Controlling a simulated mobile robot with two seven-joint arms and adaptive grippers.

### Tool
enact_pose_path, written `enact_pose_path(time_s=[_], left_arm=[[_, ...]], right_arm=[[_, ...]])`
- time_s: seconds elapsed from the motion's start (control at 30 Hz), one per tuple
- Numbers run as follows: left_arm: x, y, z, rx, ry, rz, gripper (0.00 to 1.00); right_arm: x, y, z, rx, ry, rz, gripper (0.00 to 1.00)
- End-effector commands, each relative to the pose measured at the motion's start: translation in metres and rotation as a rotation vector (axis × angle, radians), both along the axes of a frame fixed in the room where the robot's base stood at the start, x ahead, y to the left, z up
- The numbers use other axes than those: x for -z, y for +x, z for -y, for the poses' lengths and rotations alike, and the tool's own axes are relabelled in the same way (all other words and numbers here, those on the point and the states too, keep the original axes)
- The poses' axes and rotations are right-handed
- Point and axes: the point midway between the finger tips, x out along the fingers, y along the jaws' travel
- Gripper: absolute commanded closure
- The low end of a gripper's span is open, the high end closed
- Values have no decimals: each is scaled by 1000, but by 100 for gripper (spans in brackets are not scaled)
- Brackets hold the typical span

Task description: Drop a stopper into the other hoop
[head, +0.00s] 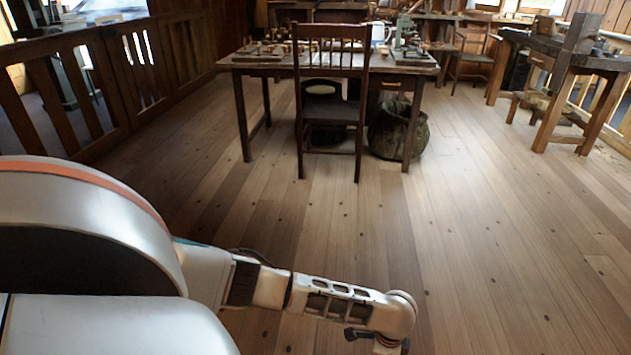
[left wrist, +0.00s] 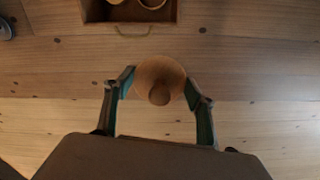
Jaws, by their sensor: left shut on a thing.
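In the left wrist view my left gripper (left wrist: 160,84) is shut on a round, turned wooden stopper (left wrist: 159,68). The stopper has a wide disc and a darker knob facing the camera, and the fingers press on its two sides. It is held above bare plank floor. In the head view my left arm reaches low across the front, and the gripper (head: 378,341) shows only partly at the bottom edge. The stopper cannot be made out there. No hoop can be clearly identified. My right gripper is in neither view.
A wooden box (left wrist: 128,17) with a handle and rounded wooden pieces shows at the top of the left wrist view. In the head view a chair (head: 331,100) stands before a cluttered table (head: 270,62), a sack (head: 397,130) beneath. A railing (head: 125,70) runs left. The middle floor is clear.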

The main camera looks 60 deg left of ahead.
Motion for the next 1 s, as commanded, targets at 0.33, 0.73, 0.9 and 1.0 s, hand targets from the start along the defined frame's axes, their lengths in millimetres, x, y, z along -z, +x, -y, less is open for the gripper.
enact_pose_path(time_s=[0.33, 0.73, 0.9, 1.0], left_arm=[[141, -103, -63, 283, -1, -13, 68], [192, -157, -98, 434, -1, 0, 68], [200, -160, -99, 441, -2, -2, 68], [207, -162, -99, 440, -2, -5, 68]], right_arm=[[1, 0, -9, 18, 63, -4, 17], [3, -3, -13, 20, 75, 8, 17], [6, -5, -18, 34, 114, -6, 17], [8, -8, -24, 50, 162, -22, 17]])
